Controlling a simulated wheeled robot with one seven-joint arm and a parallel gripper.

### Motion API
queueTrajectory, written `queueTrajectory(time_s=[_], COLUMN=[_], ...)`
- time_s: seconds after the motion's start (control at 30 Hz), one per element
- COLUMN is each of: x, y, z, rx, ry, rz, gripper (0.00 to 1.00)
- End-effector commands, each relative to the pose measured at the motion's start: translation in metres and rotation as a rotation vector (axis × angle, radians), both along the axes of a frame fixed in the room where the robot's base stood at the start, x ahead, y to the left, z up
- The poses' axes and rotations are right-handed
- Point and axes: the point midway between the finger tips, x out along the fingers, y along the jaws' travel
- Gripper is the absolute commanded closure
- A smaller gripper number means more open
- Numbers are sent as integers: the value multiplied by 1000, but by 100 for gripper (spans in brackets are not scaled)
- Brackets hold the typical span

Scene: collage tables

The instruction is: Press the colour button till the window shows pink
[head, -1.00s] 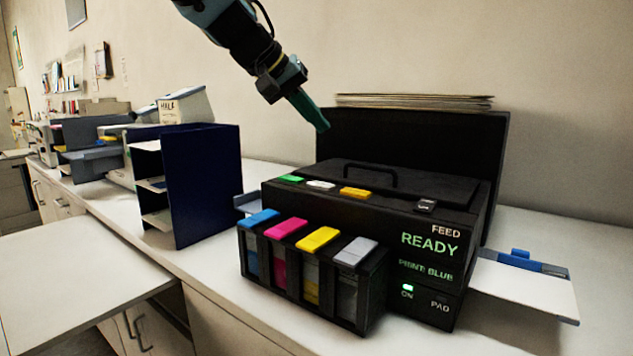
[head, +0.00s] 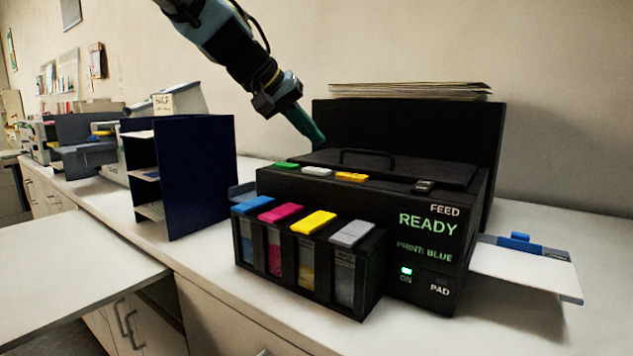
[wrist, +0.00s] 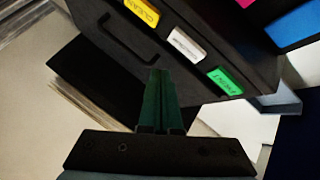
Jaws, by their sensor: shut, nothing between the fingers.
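The black printer (head: 440,283) stands on the counter, and its window (head: 427,235) reads READY and PRINT: BLUE. On its top front edge are a green button (head: 286,165), a white button (head: 317,171), an orange button (head: 352,177) and a dark button (head: 424,186). In the wrist view the green (wrist: 225,81), white (wrist: 186,44) and orange (wrist: 142,12) buttons lie beyond my fingertips; the white one's lettering is hard to read. My gripper (head: 318,144) is shut and empty, above the printer's rear left, apart from the buttons. It also shows in the wrist view (wrist: 160,75).
Blue, magenta, yellow and grey cartridges (head: 318,222) stand at the printer's front. A carry handle (head: 368,153) rises from its lid. A dark blue shelf unit (head: 195,178) stands to the left and an output tray (head: 525,268) juts out right. Paper sheets (head: 410,90) lie behind.

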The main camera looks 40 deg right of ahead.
Motion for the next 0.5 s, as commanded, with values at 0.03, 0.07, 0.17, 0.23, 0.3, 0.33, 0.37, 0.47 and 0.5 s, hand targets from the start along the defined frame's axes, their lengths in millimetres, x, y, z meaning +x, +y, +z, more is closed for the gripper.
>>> queueTrajectory(time_s=[0.03,0.07,0.17,0.23,0.3,0.33,0.37,0.47,0.5], x=[0,0,0,0,0,0,0,0,0], y=[0,0,0,0,0,0,0,0,0], z=[-14,-18,-27,-30,-31,-32,-31,-30,-30], rx=[1,1,0,0,0,0,0,0,0], ry=[0,0,0,0,0,0,0,0,0], rz=[-1,-1,0,0,0,0,0,0,0], gripper=[100,100,100,100,100,100,100,100,100])
